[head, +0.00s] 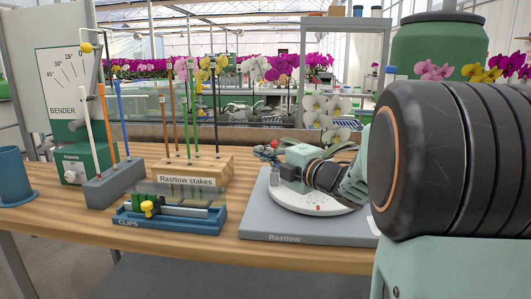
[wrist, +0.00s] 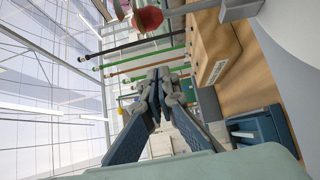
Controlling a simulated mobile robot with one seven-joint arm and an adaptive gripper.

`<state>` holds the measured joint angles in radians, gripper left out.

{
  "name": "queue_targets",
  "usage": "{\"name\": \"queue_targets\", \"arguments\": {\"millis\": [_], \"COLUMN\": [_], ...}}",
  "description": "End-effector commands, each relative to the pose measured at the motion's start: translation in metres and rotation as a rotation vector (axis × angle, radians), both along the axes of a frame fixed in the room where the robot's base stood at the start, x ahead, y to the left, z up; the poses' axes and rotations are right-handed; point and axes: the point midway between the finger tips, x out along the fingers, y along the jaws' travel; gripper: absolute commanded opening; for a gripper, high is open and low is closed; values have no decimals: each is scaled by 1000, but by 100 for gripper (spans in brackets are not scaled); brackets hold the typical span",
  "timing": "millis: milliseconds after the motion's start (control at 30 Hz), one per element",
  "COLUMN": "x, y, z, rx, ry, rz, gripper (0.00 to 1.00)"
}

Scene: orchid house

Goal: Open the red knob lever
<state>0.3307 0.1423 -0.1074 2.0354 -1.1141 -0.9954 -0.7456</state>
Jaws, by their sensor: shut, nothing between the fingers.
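A red knob (wrist: 148,18) shows at the top edge of the wrist view, apart from my fingers; its lever is only partly in view. In the head view a small red spot (head: 273,143) by my fingers may be the same knob. My gripper (wrist: 157,78) is shut and empty, its fingertips together. In the head view my gripper (head: 266,153) is above the back of the Rastlow stand (head: 270,230), pointing left and away. The stand bears a white round disc (head: 300,202) with a small red mark. My wrist hides part of the stand and what is behind it.
The wooden Rastlow stakes block (head: 195,170) with upright stakes is left of the stand. A blue CLIPS tray (head: 170,218) is in front of it. A grey stake holder (head: 115,185) and the BENDER (head: 88,160) are further left. A white orchid (head: 325,108) stands behind my gripper.

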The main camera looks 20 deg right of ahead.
Motion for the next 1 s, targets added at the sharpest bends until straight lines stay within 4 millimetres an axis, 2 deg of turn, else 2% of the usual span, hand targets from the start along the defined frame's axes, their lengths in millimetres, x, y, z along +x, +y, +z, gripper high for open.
{"name": "queue_targets", "arguments": {"millis": [33,200,433,867,967,1000], "x": [-13,-45,-69,-71,-59,-50], "y": [-9,-22,-32,-31,-18,-9], "z": [4,2,0,1,15,26], "rx": [0,-1,-1,-1,-3,-5], "ry": [-1,-2,-3,-5,-24,-39], "rz": [-7,-5,-2,1,15,23], "gripper": [0,0,0,0,0,0]}}
